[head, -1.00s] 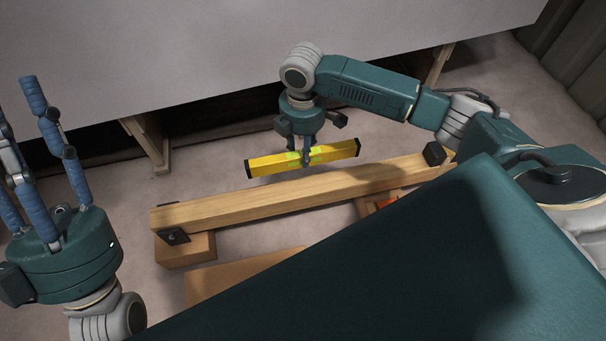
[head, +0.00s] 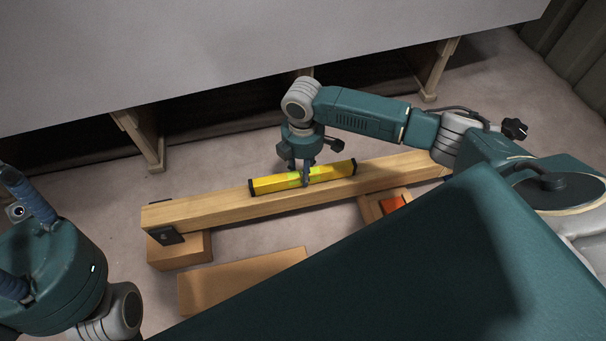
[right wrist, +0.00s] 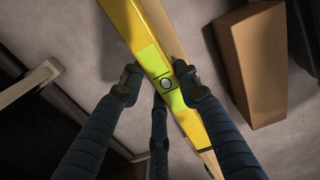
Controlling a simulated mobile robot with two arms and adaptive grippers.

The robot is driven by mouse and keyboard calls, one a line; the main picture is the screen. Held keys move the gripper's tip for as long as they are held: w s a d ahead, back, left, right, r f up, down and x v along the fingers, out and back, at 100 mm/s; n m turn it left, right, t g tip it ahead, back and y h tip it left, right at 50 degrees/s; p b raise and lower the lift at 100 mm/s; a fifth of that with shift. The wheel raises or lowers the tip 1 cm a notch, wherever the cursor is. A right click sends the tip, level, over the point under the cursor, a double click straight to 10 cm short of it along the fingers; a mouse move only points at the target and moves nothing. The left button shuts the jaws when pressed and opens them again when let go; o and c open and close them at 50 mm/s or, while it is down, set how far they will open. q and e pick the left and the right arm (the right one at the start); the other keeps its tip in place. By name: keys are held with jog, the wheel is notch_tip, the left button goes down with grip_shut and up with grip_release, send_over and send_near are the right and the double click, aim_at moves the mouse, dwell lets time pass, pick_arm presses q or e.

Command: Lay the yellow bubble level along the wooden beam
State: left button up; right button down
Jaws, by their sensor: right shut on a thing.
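The yellow bubble level (head: 325,174) has black end caps and a bright green middle. My right gripper (head: 304,178) is shut on its middle; in the right wrist view, the fingers stand on both sides of the level (right wrist: 138,32). The wooden beam (head: 215,208) runs from lower left to upper right. The level lies over the beam and nearly parallel to it; I cannot tell whether they touch. In the right wrist view, the level hides most of the beam. My left gripper (head: 22,235) is at the left edge, partly cut off, fingers apart and empty.
The beam's left end rests on a wooden block (head: 180,251) with a dark plate. A wooden board (head: 240,280) lies on the floor in front. An orange thing (head: 392,204) sits in a wooden holder under the beam. A large grey panel (head: 220,50) stands behind on wooden legs.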

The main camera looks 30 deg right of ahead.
jog(key=shift+f, duration=0.35)
jog(key=shift+r, duration=0.1)
jog(key=c, duration=1.3)
grip_release()
jog(key=shift+o, duration=0.2)
